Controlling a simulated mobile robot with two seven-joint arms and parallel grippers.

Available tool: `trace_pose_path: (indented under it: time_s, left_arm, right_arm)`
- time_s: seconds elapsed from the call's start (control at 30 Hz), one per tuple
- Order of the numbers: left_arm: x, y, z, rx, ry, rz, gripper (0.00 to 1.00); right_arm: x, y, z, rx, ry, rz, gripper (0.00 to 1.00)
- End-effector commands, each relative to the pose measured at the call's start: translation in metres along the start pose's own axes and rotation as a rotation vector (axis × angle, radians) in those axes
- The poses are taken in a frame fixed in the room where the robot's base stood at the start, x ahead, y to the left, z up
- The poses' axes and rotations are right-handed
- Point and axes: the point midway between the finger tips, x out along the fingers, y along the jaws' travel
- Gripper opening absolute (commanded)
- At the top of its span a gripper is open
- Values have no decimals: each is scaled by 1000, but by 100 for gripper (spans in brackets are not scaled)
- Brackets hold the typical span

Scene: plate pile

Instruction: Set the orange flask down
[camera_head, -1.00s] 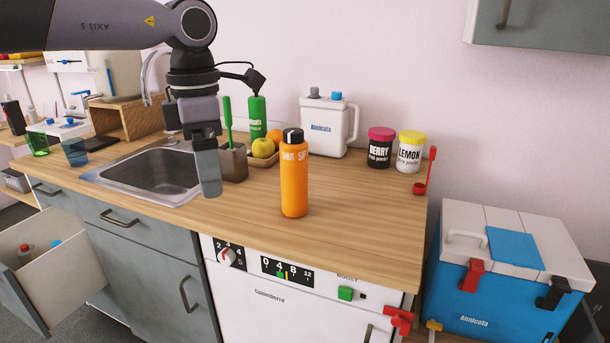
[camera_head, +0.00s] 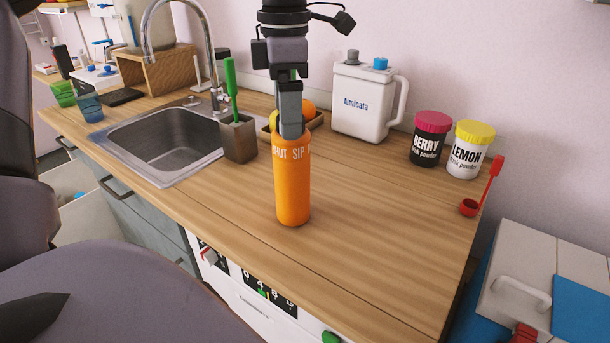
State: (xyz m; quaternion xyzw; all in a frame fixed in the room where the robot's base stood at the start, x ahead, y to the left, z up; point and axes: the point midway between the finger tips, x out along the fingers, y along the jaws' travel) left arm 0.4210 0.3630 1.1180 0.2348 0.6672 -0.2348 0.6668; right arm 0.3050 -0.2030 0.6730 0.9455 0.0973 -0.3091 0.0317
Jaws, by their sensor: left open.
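The orange flask (camera_head: 292,190) stands upright on the wooden counter (camera_head: 380,230), in the middle of the camera_head view. My left gripper (camera_head: 290,125) points down at the flask's top and is open. Its near finger covers the place of the black cap. I cannot tell whether the fingers touch the flask. My right gripper is not in view.
A sink (camera_head: 165,140) and a brush holder (camera_head: 239,140) lie left of the flask. Behind are a white jug (camera_head: 362,105), a berry tub (camera_head: 430,140) and a lemon tub (camera_head: 468,150). A red scoop (camera_head: 482,190) is at the right. The counter's front right is clear.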

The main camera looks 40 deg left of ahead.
Motion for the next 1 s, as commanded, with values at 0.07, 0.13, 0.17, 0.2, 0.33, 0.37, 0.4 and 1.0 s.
trace_pose_path:
  time_s: [0.07,0.13,0.17,0.2,0.33,0.37,0.4,1.0]
  left_arm:
    - [10,0,0,0,3,-3,95]
    - [17,-2,0,0,3,-3,95]
    - [20,-2,1,0,3,-3,95]
    - [25,-3,2,1,3,-3,95]
    - [45,-8,6,2,4,-5,95]
    - [50,-8,6,0,3,-4,95]
    - [55,-7,6,-2,2,-3,95]
    - [66,-6,6,-2,0,1,17]
  right_arm:
    - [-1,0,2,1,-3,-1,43]
    - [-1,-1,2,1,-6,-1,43]
    - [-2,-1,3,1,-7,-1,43]
    - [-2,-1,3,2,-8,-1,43]
    - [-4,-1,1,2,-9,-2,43]
    - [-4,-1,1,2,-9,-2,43]
    - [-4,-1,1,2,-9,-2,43]
    - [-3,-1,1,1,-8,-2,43]
